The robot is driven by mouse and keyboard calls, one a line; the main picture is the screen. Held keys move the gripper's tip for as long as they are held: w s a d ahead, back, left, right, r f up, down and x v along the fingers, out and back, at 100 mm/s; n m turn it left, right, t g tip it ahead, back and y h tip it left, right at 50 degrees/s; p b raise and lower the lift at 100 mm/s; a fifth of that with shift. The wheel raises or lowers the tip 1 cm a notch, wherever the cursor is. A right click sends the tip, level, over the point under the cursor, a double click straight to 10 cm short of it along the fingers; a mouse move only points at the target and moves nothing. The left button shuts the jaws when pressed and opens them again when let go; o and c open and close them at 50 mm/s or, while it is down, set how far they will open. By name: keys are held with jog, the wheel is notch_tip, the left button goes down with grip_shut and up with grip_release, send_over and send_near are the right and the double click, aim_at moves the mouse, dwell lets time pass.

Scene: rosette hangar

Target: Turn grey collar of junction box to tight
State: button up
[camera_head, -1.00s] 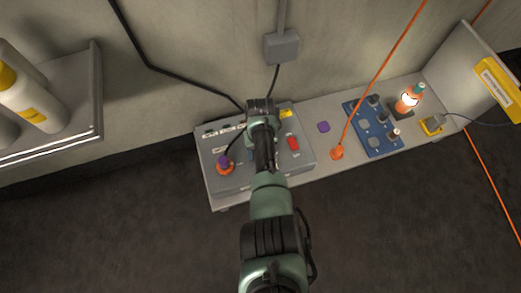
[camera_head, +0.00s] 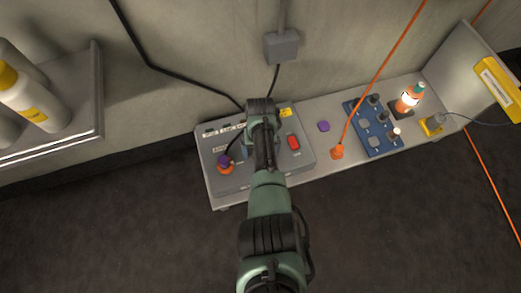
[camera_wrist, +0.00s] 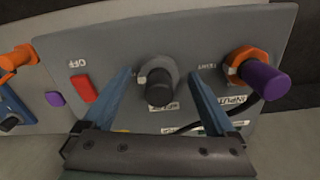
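The junction box (camera_head: 213,183) is a grey box on the bench, partly hidden by my arm in the head view. In the wrist view its panel (camera_wrist: 110,50) fills most of the picture. The grey collar (camera_wrist: 152,66) sits mid-panel around a black plug (camera_wrist: 159,88). My gripper (camera_wrist: 161,75) is open, with one blue finger on each side of the collar. Gaps show between fingers and collar; I cannot tell their depth. In the head view my arm hides the collar. An orange collar (camera_wrist: 236,62) with a purple plug (camera_wrist: 265,80) is to the right in the wrist view.
A red OFF switch (camera_wrist: 84,88) is on the same panel, beside the left finger. A shelf with bottles (camera_head: 85,120) is at the left.

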notch_tip(320, 180, up, 13)
jog(key=p, duration=0.9)
dwell(0.4)
